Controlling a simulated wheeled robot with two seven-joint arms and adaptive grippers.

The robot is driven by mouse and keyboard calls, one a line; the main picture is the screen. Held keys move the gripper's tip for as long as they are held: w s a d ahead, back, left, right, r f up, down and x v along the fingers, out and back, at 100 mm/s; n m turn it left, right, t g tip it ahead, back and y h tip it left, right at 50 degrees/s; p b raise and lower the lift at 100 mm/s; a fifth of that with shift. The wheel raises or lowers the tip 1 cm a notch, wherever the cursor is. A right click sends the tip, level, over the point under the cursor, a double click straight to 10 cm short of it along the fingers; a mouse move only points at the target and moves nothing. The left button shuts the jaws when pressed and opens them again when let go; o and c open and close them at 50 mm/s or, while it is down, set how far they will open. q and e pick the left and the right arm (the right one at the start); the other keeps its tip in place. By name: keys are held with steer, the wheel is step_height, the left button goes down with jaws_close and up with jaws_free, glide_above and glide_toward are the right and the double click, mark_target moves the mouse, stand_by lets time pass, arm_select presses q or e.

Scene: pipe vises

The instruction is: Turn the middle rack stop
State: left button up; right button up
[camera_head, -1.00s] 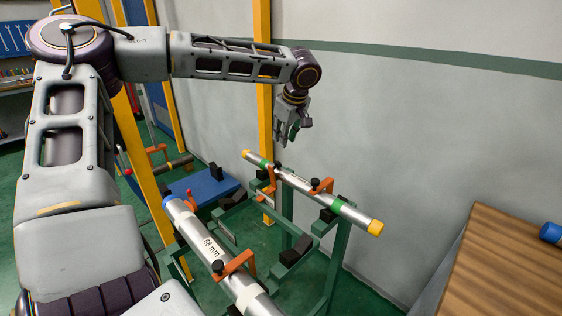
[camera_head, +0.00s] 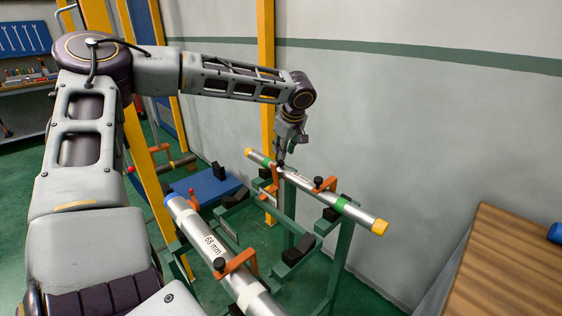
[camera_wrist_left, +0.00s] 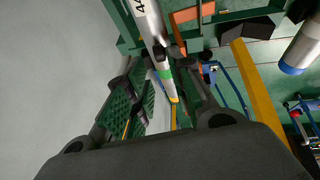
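A silver pipe with yellow ends and green bands (camera_head: 297,178) lies on a green rack (camera_head: 343,250). Two orange stops hold it, a left one (camera_head: 268,186) and a right one (camera_head: 325,185) with a black knob. I cannot tell which stop counts as the middle one. My left gripper (camera_head: 282,160) points down right over the pipe beside the left stop, hiding that stop's knob. In the left wrist view its fingers (camera_wrist_left: 168,95) are spread, with the green-banded pipe (camera_wrist_left: 148,18) showing between them. Contact is unclear. My right gripper is out of view.
A larger pipe marked 68 mm (camera_head: 212,243) with an orange stop (camera_head: 238,263) lies nearer. A yellow post (camera_head: 265,90) and grey wall (camera_head: 400,110) stand behind. A wooden table (camera_head: 505,270) is at right. Another pipe (camera_head: 178,163) lies at the back left.

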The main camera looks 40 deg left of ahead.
mark_target(280, 161)
arm_select(q)
steer(key=x, duration=0.4)
steer(key=shift+a+f+b, duration=0.1)
steer(key=shift+f+b, duration=0.2)
steer(key=shift+b, duration=0.1)
steer(key=shift+w+a+f, duration=0.15)
steer(key=shift+a+f, duration=0.1)
steer(key=shift+f, duration=0.35)
steer(key=shift+a+f, duration=0.1)
steer(key=shift+f, duration=0.15)
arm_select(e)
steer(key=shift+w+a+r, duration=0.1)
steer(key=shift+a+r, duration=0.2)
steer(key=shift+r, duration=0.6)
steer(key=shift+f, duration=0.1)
arm_select(q)
jaws_close()
